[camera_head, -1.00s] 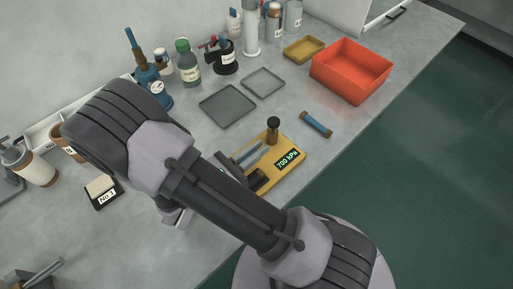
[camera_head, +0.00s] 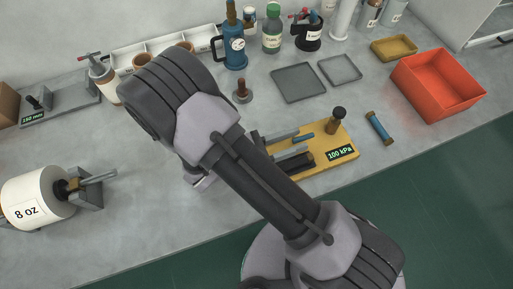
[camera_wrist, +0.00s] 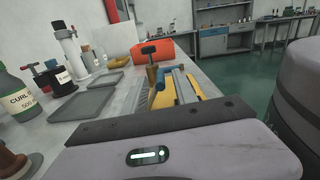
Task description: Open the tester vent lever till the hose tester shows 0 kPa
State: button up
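The hose tester (camera_head: 345,152) is a yellow plate whose green display reads 100 kPa. A brown post with a black knob (camera_head: 338,114) stands at its far edge. I cannot tell surely which part is the vent lever. A short blue piece (camera_head: 303,137) and grey bars lie on the plate, partly behind my arm. In the wrist view the tester's yellow plate (camera_wrist: 187,90), the knob (camera_wrist: 149,50) and a blue piece (camera_wrist: 170,72) show ahead of my gripper (camera_wrist: 160,108). The head view mostly hides my gripper behind my arm, and its finger opening cannot be made out.
A blue hose piece with brown ends (camera_head: 379,128) lies right of the tester, near the red bin (camera_head: 436,88). Grey trays (camera_head: 298,83), a green bottle (camera_head: 272,30) and a blue pump (camera_head: 235,46) stand behind. A white 8 oz roll (camera_head: 38,200) is at the left.

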jog(key=p+v, duration=0.2)
jog(key=v, duration=0.9)
jog(key=shift+a, duration=0.1)
